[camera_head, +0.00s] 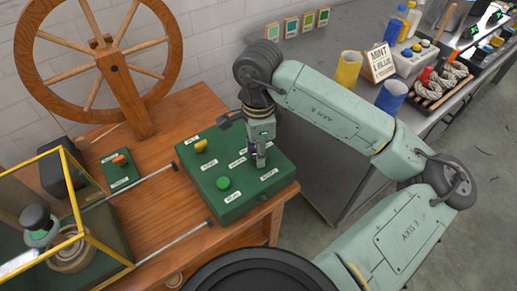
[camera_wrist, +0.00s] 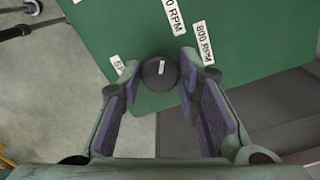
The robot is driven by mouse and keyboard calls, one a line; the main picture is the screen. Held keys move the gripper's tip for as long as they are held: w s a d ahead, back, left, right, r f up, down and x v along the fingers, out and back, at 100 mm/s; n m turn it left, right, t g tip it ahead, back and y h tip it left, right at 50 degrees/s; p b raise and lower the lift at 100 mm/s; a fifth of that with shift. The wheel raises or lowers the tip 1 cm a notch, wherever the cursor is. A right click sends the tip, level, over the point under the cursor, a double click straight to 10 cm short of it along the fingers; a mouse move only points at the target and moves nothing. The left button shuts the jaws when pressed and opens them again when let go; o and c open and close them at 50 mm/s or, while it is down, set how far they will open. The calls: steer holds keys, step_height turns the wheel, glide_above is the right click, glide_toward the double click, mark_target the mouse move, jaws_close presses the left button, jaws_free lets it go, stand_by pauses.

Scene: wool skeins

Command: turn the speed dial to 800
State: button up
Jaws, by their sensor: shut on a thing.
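The speed dial (camera_wrist: 160,74) is a round black knob with a white pointer line, on the green control box (camera_head: 225,199). In the wrist view the line points up the picture, toward a partly cut-off label ending in "0 RPM" (camera_wrist: 173,14). The "800 RPM" label (camera_wrist: 203,43) lies farther right, so the line is not on it. My gripper (camera_head: 257,160) reaches down over the box, shut on the dial with its two purple-padded fingers either side in the wrist view (camera_wrist: 158,80). In the head view the fingers mostly hide the dial.
A green button (camera_head: 223,183) and a yellow knob (camera_head: 201,146) are on the same box. A wooden wheel (camera_head: 100,45) stands behind left, and a yellow-framed guard (camera_head: 85,225) is at left. A grey counter with blue and yellow cups stands right.

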steer(key=shift+c, duration=0.8)
steer(key=shift+f+b, duration=0.1)
steer(key=shift+b, duration=0.4)
steer(key=shift+f+m+b, duration=0.15)
steer(key=shift+m+b, duration=0.45)
steer(key=shift+b, duration=0.35)
steer(key=m+b, duration=0.3)
steer(key=b, duration=0.2)
steer(key=shift+f, duration=0.1)
steer(key=m+b, duration=0.4)
steer(key=shift+r+m+b, duration=0.15)
steer(key=shift+m+b, duration=0.5)
steer(key=shift+m, duration=0.2)
steer(key=shift+r+m+b, duration=0.15)
steer(key=shift+m+b, duration=0.5)
steer(key=shift+m, duration=0.2)
